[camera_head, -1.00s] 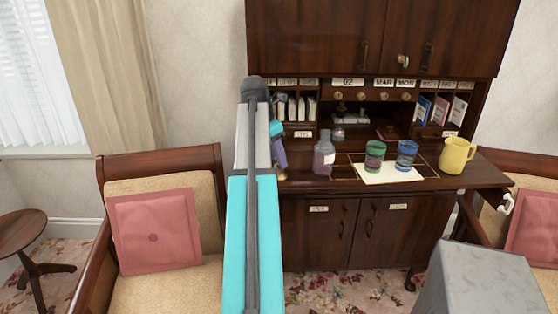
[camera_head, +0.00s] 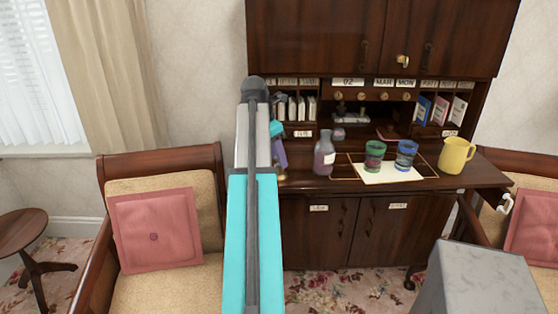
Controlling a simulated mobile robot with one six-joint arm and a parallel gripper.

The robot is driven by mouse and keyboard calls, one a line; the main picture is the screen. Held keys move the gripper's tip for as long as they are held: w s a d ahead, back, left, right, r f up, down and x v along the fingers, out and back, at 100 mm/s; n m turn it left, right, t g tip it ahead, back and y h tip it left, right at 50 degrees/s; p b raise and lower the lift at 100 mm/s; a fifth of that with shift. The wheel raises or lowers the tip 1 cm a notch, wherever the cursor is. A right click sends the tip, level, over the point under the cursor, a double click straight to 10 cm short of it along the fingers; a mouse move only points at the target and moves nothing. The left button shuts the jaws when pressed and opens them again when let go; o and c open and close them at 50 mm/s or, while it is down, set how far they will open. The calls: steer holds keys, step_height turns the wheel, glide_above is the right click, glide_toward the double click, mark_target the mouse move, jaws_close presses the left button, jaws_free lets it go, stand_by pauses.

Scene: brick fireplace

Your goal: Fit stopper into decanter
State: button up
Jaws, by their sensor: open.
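A bottle-shaped glass decanter (camera_head: 324,157), purplish-grey with a pale label, stands upright on the desk top, left of the cups. A small rounded glassy piece (camera_head: 338,134) sits behind it near the pigeonholes; it may be the stopper, but it is too small to tell. The decanter's mouth is too small to read clearly. My gripper (camera_head: 281,174) is left of the decanter and apart from it, mostly hidden behind my own arm. It is open, and I see nothing held in it.
Two patterned cups, one green (camera_head: 374,155) and one blue (camera_head: 406,154), stand on a white sheet (camera_head: 388,174). A yellow jug (camera_head: 455,156) is to their right. Shelves with books and envelopes rise behind. Cushioned chairs (camera_head: 165,222) flank the wooden desk (camera_head: 345,182).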

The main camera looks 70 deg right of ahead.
stand_by(0.5)
steer(key=c, duration=0.9)
steer(key=shift+o, duration=0.2)
steer(key=shift+s+r+p, duration=0.1)
steer(key=shift+r+p, duration=2)
steer(key=shift+p, duration=0.65)
stand_by(0.4)
stand_by(0.3)
steer(key=w+a+f+b, duration=0.1)
steer(key=w+a+f, duration=0.2)
steer(key=w+a, duration=0.7)
steer(key=w+a+f, duration=0.3)
steer(key=w+a, duration=0.5)
steer(key=w, duration=0.4)
steer(key=w+a+f+b, duration=0.1)
steer(key=w+a+f, duration=0.2)
steer(key=w+a, duration=0.65)
steer(key=w+a+f, duration=0.2)
steer(key=w+a, duration=0.1)
steer(key=a, duration=0.9)
steer(key=w+a+f, duration=0.3)
steer(key=a, duration=1)
steer(key=w+a+f+b, duration=0.1)
steer(key=w+a+f, duration=0.1)
steer(key=a, duration=1.1)
steer(key=shift+w+a+f+n, duration=0.2)
steer(key=shift+w+f+n, duration=0.15)
steer(key=shift+w, duration=0.55)
